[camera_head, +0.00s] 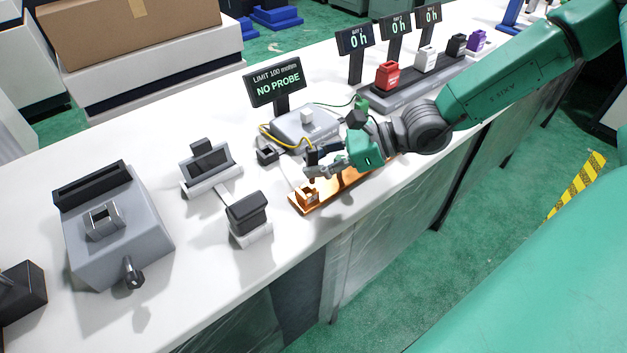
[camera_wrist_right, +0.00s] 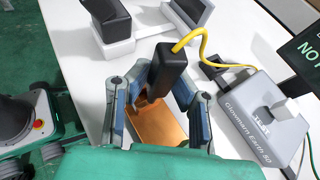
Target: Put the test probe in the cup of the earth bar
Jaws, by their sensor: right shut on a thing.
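The test probe (camera_wrist_right: 171,70) is a black block with a yellow cable at its top. My right gripper (camera_wrist_right: 158,88) is shut on it, one finger on each side. In the head view, my right gripper (camera_head: 318,169) is over the left end of the copper earth bar (camera_head: 325,194), with the dark probe (camera_head: 311,156) upright in it. The cup (camera_head: 308,194) is an orange block on that end of the bar, just below the fingers. The probe's lower end is hidden, so I cannot tell whether it touches the cup. My left gripper is not in view.
The grey earth tester (camera_head: 300,128) stands behind the bar, with a display (camera_head: 277,87) reading "NO PROBE". A black-topped block (camera_head: 248,218) stands left of the bar, near the table edge. A grey cradle (camera_head: 210,172) is farther left. The yellow cable (camera_wrist_right: 205,45) runs to the tester side.

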